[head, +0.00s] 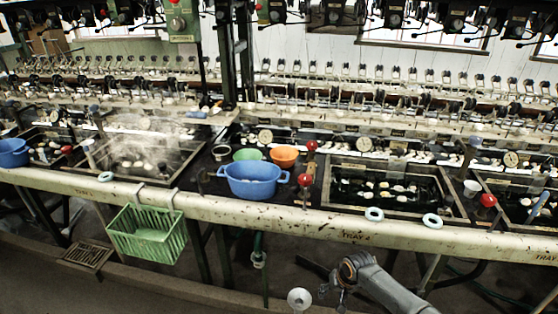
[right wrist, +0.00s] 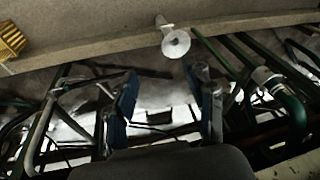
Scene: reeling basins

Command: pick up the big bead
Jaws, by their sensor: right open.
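Three pale ring-shaped pieces that look like beads lie on the front rail: one at the left (head: 105,176), one right of the middle (head: 374,214) and one farther right (head: 432,220). The two on the right look larger than the left one; I cannot tell surely which is the big bead. My right gripper (head: 335,290) is low in front of the rail, below and left of the two right rings. In the right wrist view the gripper (right wrist: 161,95) is open, with nothing between its blue-padded fingers. No ring shows there. My left gripper is not in view.
The long pale rail (head: 290,212) runs across in front of the basins. A blue pot (head: 252,182), green bowl (head: 248,155) and orange bowl (head: 285,153) stand behind it. A green basket (head: 150,238) hangs from the rail. Red-knobbed levers (head: 306,181) rise near it. Pipes and legs fill the space below.

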